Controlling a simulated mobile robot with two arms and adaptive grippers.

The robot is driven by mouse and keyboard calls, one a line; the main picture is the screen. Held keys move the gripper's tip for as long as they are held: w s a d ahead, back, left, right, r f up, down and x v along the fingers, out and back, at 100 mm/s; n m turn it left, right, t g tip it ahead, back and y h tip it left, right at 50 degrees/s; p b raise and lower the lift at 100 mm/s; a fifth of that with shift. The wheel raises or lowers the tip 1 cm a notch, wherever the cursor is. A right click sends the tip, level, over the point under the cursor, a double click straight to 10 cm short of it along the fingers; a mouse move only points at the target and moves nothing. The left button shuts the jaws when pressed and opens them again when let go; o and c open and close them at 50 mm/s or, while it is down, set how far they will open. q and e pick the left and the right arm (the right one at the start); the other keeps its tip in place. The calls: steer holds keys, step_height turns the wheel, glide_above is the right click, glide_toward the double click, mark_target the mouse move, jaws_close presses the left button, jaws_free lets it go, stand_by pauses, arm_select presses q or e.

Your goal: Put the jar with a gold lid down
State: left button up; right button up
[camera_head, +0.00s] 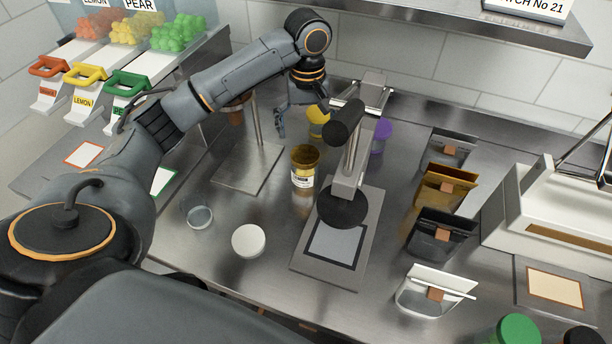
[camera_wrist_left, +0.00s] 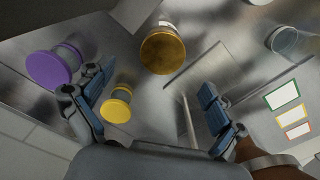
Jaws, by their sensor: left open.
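The jar with a gold lid (camera_head: 304,168) stands upright on the steel counter, between a flat steel plate with a post and the press. Its lid (camera_wrist_left: 162,50) shows from above in the left wrist view. My left gripper (camera_head: 302,122) is open and empty behind the jar, with its fingers apart. In the left wrist view the open fingers (camera_wrist_left: 157,82) point toward the jar, and the lid lies beyond their tips, apart from them. My right gripper is not in view.
A yellow-lidded jar (camera_wrist_left: 116,108) and a purple-lidded jar (camera_wrist_left: 50,68) stand near my left fingers. The press (camera_head: 349,165) rises right of the gold-lidded jar. A glass jar (camera_head: 200,216) and a white lid (camera_head: 248,241) lie front left. Several pouches (camera_head: 442,232) line the right.

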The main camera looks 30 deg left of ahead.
mark_target(307, 155)
arm_select(q)
step_height(307, 155, down, 8)
steer(key=shift+s+r+p, duration=0.1)
steer(key=shift+p, duration=0.65)
steer(key=f, duration=0.1)
steer(key=f+p, duration=0.1)
steer(key=f, duration=0.1)
steer(key=f+p, duration=0.1)
steer(key=shift+s+a+f, duration=0.1)
steer(key=shift+a+f, duration=0.15)
steer(key=shift+f, duration=0.6)
steer(key=c, duration=1.4)
steer(key=shift+r, duration=0.15)
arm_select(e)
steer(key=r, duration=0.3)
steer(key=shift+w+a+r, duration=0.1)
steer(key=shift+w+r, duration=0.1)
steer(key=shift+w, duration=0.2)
